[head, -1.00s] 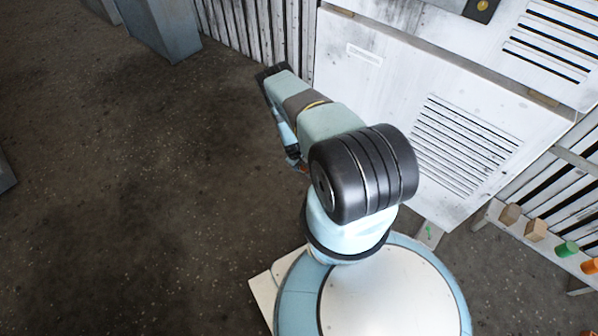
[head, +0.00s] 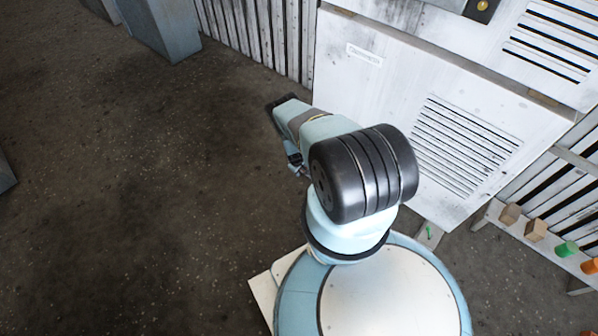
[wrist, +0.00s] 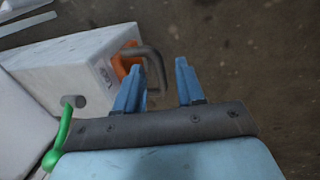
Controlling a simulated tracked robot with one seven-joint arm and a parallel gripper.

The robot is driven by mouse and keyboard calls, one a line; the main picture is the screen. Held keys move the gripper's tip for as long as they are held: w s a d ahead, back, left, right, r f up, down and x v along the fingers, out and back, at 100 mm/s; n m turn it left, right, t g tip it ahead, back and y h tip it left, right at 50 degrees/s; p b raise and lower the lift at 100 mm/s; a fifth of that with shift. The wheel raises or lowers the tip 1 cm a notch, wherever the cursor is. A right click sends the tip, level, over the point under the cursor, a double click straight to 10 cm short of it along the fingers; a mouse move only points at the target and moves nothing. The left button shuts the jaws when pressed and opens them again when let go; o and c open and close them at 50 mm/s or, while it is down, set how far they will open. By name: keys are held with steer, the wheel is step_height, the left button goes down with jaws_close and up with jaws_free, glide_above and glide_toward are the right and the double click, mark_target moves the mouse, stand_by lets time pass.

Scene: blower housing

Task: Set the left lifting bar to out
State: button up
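In the wrist view a grey U-shaped bar (wrist: 158,68) stands out from an orange mount (wrist: 126,62) on the end face of a white housing (wrist: 75,65). I take it for the lifting bar; its left or right label cannot be read. My gripper (wrist: 159,64) has two blue fingers spread apart with nothing gripped. The bar's outer part shows between the fingertips in the picture, close to the left finger. Whether it touches or lies deeper cannot be told.
A green lever (wrist: 60,142) sits at a round hole left of my gripper. Dark floor (wrist: 240,50) is open to the right. In the head view, a white louvred panel (head: 385,95) stands beside my arm, and a shelf with small blocks (head: 536,229) is at right.

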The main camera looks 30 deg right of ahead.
steer(key=shift+c, duration=0.4)
jaws_close()
